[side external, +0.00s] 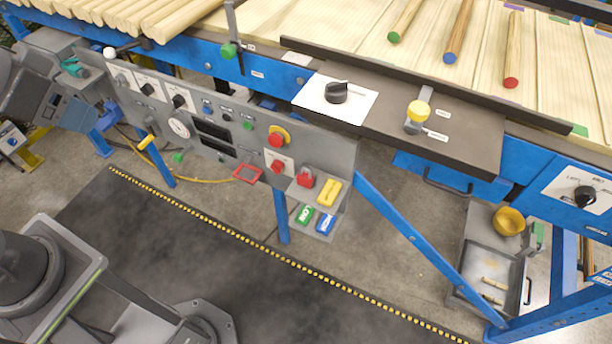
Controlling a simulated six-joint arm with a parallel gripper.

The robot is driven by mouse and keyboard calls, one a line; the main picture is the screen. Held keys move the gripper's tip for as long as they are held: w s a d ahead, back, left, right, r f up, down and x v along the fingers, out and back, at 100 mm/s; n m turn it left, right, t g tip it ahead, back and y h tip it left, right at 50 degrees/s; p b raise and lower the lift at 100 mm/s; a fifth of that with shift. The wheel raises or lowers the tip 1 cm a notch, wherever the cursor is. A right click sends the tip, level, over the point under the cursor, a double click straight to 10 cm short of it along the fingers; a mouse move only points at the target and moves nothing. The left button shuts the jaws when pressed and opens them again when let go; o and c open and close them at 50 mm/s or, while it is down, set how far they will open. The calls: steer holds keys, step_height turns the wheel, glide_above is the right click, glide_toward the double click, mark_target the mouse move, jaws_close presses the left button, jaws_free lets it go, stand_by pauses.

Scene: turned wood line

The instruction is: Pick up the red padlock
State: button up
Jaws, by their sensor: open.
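The red padlock (305,179) is small and sits at the lower right end of the grey control panel (335,150). It is at the upper left of a small grey holder, beside a yellow block-like item (328,193). I cannot tell whether it hangs or rests there. I cannot make out my gripper's fingers; only large grey parts of an arm show at the left edge. Nothing is seen touching the padlock.
Green (304,215) and blue (325,223) tags sit below the padlock. A red frame (248,173) and a red button (277,167) are to its left. A blue diagonal brace (415,240) runs to the right. The dark floor mat (200,250) is clear in front.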

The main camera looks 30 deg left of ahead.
steer(key=o, duration=0.3)
steer(key=shift+o, duration=0.2)
